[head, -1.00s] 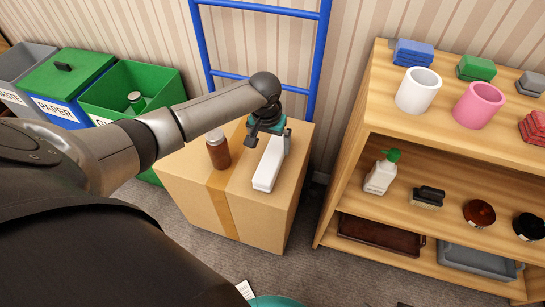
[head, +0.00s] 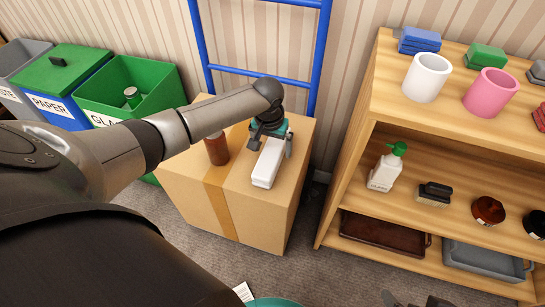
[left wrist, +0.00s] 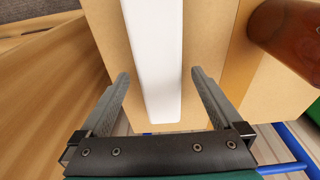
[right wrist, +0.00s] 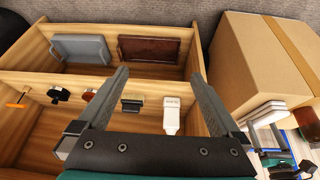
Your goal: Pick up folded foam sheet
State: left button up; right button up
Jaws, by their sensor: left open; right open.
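The folded foam sheet (head: 266,168) is a long white block lying on top of a cardboard box (head: 225,200). My left gripper (head: 270,146) is open over its far part in the head view. In the left wrist view the open fingers of my left gripper (left wrist: 160,73) stand on either side of the white foam sheet (left wrist: 158,60), with gaps on both sides. My right gripper (right wrist: 160,75) is open and empty, facing the shelf; only a bit of it shows at the bottom right of the head view.
A brown bottle (head: 217,149) stands left of the foam sheet on the box. A blue ladder (head: 265,76) rises behind. A wooden shelf (head: 360,165) with cups, a spray bottle (head: 386,170) and trays stands right. Bins, including a green one (head: 130,90), stand left.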

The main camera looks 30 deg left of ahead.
pick_arm(q)
jog(key=shift+w+f+b, duration=0.1)
jog(key=shift+f+b, duration=0.25)
jog(key=shift+f, duration=0.5)
pick_arm(e)
jog(key=shift+w+a+r+t+y, duration=0.1)
jog(key=shift+w+a+t+y, duration=0.3)
jog(key=shift+w+a+t, duration=0.4)
pick_arm(q)
jog(key=shift+c, duration=0.2)
pick_arm(e)
jog(key=shift+a, duration=0.1)
pick_arm(q)
jog(key=c, duration=1.3)
